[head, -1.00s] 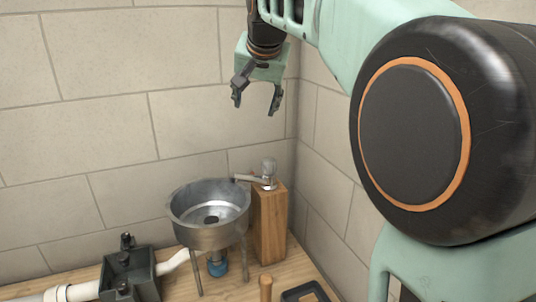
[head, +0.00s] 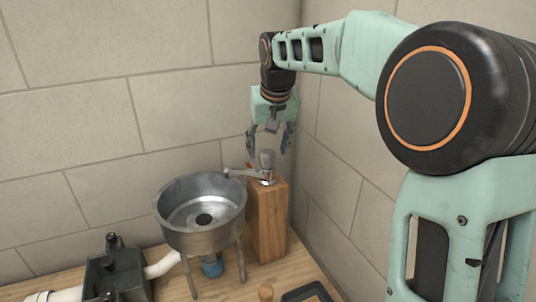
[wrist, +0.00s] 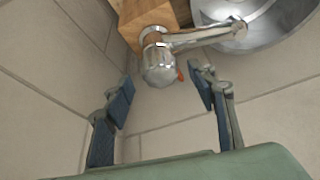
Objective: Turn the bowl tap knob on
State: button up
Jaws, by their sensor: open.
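The bowl tap has a chrome knob (head: 267,158) on top of a wooden block (head: 268,222), with a spout reaching left over the metal bowl (head: 201,213). In the wrist view the knob (wrist: 160,68) sits at the upper middle, with the spout (wrist: 205,34) running to the right. A small orange-red mark shows beside the knob. My gripper (head: 271,146) points down just above the knob. In the wrist view my gripper (wrist: 163,92) is open, its two fingers on either side below the knob, with no clear contact.
A dark box-like fitting (head: 117,274) with white pipe stands on the wooden bench at the left. Tiled walls meet in a corner close behind the tap.

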aim_at(267, 152)
jog(key=shift+x, duration=1.6)
jog(key=shift+c, duration=0.2)
jog(key=c, duration=1.1)
